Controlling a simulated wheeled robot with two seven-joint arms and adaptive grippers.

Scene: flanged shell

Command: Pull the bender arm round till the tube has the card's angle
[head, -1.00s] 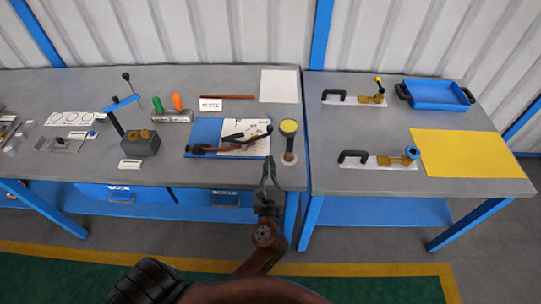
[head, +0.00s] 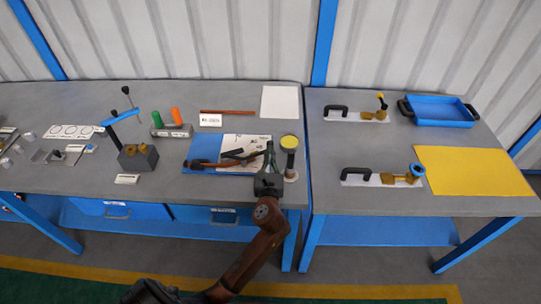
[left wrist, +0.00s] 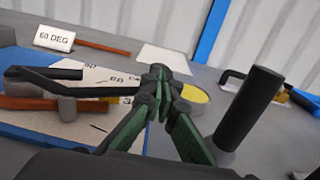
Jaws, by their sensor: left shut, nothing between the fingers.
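The tube bender stands on a blue board (head: 203,150) with a white angle sheet (head: 238,141). The copper tube (head: 208,163) lies along its front; it also shows in the left wrist view (left wrist: 28,103). The black bender arm (left wrist: 50,82) reaches toward my left gripper; its angle is hard to read. The card (head: 210,120) stands behind the board and reads 60 DEG in the left wrist view (left wrist: 54,38). My left gripper (head: 270,149) is shut and empty at the board's right end. I cannot tell whether its fingertips touch the arm. My right gripper is out of view.
A black post (left wrist: 250,105) and a yellow disc (head: 289,142) stand close right of my left gripper. A handle rack (head: 172,131) and a blue-levered device (head: 138,157) are left. A second bench has a blue tray (head: 440,111) and yellow mat (head: 470,170).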

